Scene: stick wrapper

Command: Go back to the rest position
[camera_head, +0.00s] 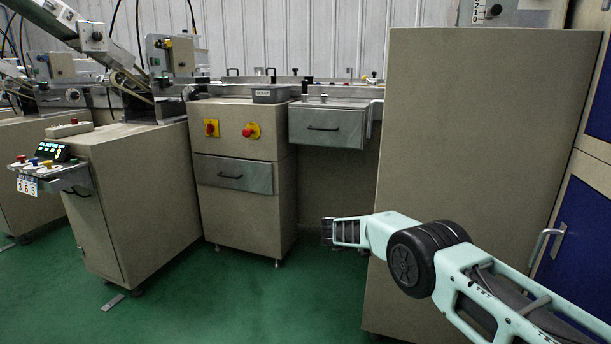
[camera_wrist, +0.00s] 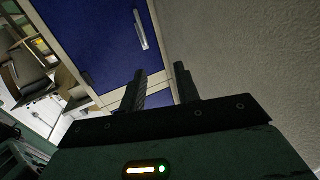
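My gripper (camera_wrist: 160,76) shows in the wrist view as two dark fingers with a clear gap between them. It is open, and nothing is seen between the fingers. Beyond it in that view are a blue cabinet door (camera_wrist: 88,40) with a pale handle and a plain beige panel (camera_wrist: 235,45). In the head view my mint-green arm reaches in from the lower right, in front of a tall beige cabinet.
The tall beige cabinet (camera_head: 480,130) and a blue-doored cabinet (camera_head: 575,235) stand at the right. A machine base with drawers (camera_head: 240,140) and a console with buttons (camera_head: 48,175) stand at centre and left. Green floor (camera_head: 240,305) is open at the lower left.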

